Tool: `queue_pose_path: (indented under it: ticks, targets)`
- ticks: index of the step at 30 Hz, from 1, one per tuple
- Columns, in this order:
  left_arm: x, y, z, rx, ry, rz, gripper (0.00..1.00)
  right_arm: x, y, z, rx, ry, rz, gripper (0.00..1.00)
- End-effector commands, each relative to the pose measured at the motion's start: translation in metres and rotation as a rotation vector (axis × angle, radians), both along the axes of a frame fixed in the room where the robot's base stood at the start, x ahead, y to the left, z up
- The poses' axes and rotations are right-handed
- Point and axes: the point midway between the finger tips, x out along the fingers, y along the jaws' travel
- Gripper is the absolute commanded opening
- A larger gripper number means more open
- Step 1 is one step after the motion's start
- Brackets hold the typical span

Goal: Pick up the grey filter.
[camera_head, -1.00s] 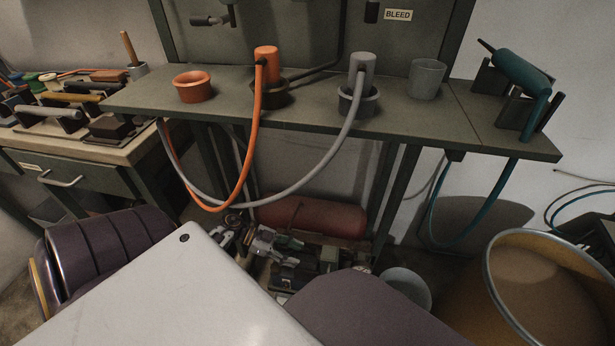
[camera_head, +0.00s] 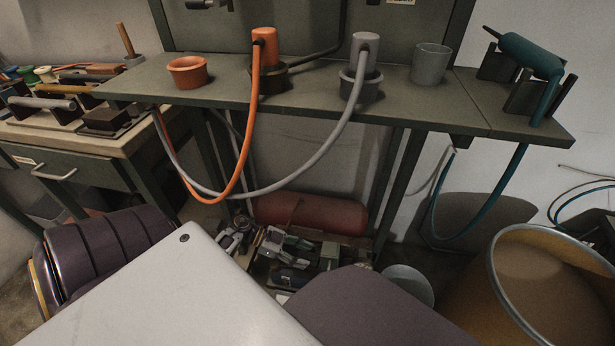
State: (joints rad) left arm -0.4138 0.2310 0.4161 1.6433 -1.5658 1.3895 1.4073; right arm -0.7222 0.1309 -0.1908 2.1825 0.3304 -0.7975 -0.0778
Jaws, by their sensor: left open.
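A grey cylinder (camera_head: 364,47) stands upright in a dark grey collar (camera_head: 360,88) on the green bench, with a grey hose (camera_head: 318,170) attached. A separate grey open-topped cup (camera_head: 430,66) stands to its right. I cannot tell for certain which of these grey things is the filter. My left gripper (camera_head: 243,238) is hard to pick out among dark mechanical parts, below the bench and beyond my white panel. It is open and well away from both grey things. My right gripper is not in view.
On the bench (camera_head: 420,113) are an orange cylinder (camera_head: 265,42) with an orange hose, an orange cup (camera_head: 188,76) and a teal tool (camera_head: 525,52) in a holder. The hoses hang in front of the bench. A red tank (camera_head: 310,213) lies below; a drum (camera_head: 550,290) is at right.

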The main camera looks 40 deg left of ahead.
Motion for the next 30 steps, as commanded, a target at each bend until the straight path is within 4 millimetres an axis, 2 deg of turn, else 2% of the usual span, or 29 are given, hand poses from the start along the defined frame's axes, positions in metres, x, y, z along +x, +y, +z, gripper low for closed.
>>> queue_pose_path:
  ticks: [7, 22, 23, 30]
  targets:
    - [0.0069, -0.0113, -0.0054, 0.000, 0.000, 0.001, 0.46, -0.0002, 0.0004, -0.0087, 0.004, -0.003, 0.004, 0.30]
    - [0.0071, -0.0121, -0.0053, 0.000, 0.000, 0.001, 0.46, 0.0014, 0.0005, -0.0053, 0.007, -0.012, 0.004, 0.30]
    - [0.0071, -0.0121, -0.0054, 0.000, 0.000, 0.001, 0.45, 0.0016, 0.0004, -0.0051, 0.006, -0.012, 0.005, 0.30]
    - [0.0070, -0.0120, -0.0054, 0.000, 0.000, 0.001, 0.14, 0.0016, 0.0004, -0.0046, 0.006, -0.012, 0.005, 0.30]
